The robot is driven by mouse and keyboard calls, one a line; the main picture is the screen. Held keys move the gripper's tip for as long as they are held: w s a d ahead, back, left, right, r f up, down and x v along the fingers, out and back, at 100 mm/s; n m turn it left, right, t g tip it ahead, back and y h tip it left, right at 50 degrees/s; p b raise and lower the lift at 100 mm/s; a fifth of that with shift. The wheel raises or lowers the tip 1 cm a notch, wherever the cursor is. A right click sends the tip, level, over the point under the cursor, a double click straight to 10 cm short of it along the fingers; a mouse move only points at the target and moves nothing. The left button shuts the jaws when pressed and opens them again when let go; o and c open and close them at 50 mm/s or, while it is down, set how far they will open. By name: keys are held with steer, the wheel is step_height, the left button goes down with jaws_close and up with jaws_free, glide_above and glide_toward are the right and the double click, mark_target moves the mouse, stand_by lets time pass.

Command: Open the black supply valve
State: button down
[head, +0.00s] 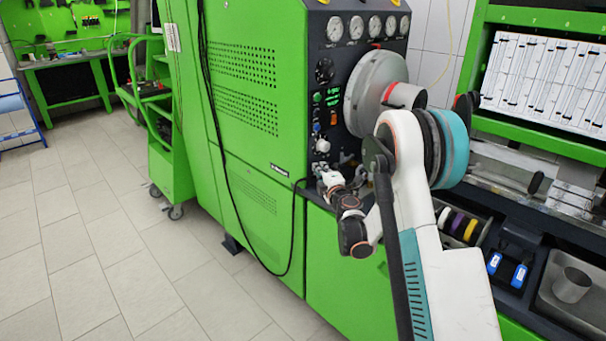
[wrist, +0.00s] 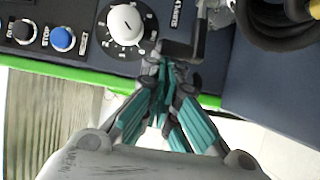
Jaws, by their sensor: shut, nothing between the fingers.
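In the wrist view, a black lever-like handle (wrist: 199,38), apparently the black supply valve, sticks out from the dark panel just beyond my fingertips. My gripper (wrist: 168,62) is shut, with its teal fingers drawn together and nothing between them. Its tips are right by the handle's lower left end; I cannot tell whether they touch it. In the head view, my gripper (head: 325,180) is at the lower part of the dark control panel (head: 340,104). The valve cannot be made out there, behind or beside my gripper and arm.
A white dial knob (wrist: 126,24) and a blue button (wrist: 62,39) are close left of my fingertips. Thick black hoses (wrist: 275,18) are at the upper right. The green cabinet (head: 250,110) stands left of the panel. The tiled floor (head: 95,240) is clear.

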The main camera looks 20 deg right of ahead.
steer(key=s+d, duration=0.3)
steer(key=d, duration=0.2)
steer(key=shift+s+d+y, duration=0.3)
steer(key=shift+s, duration=0.05)
steer(key=shift+f, duration=0.1)
stand_by(0.4)
steer(key=shift+s+d, duration=0.2)
steer(key=shift+s, duration=3.55)
